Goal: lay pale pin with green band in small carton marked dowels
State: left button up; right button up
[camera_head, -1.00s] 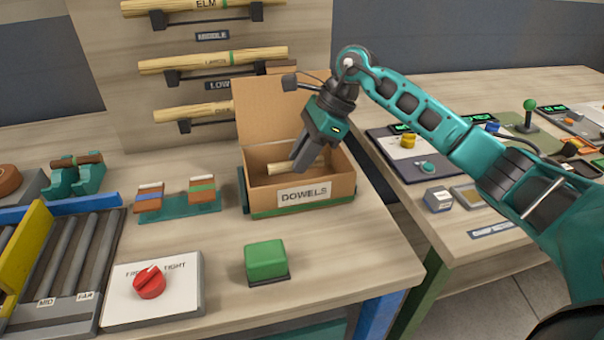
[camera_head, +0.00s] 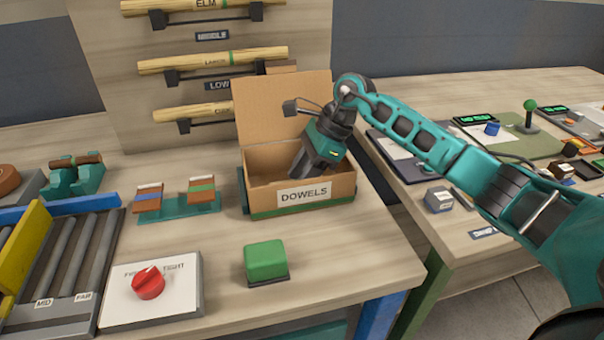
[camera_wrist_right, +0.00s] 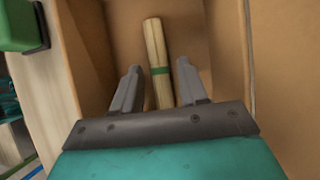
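The small carton marked DOWELS (camera_head: 305,193) stands on the bench with its back flap raised. My right gripper (camera_head: 300,168) points down into it, and the carton's front wall hides its fingertips in the head view. In the right wrist view, the pale pin with the green band (camera_wrist_right: 158,62) is inside the carton, between the two fingers of my right gripper (camera_wrist_right: 159,80). A narrow gap shows on each side of the pin, so the fingers are open around it. The pin is hidden in the head view. My left gripper is out of view.
A green block (camera_head: 265,260) sits in front of the carton, beside a panel with a red knob (camera_head: 149,284). A small teal rack (camera_head: 178,206) stands to the left. Several pale rods hang on the wall rack (camera_head: 212,62) behind. A second bench (camera_head: 470,225) lies right.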

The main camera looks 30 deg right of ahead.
jog(key=shift+o, duration=0.3)
jog(key=shift+r, duration=0.2)
jog(key=v, duration=1.2)
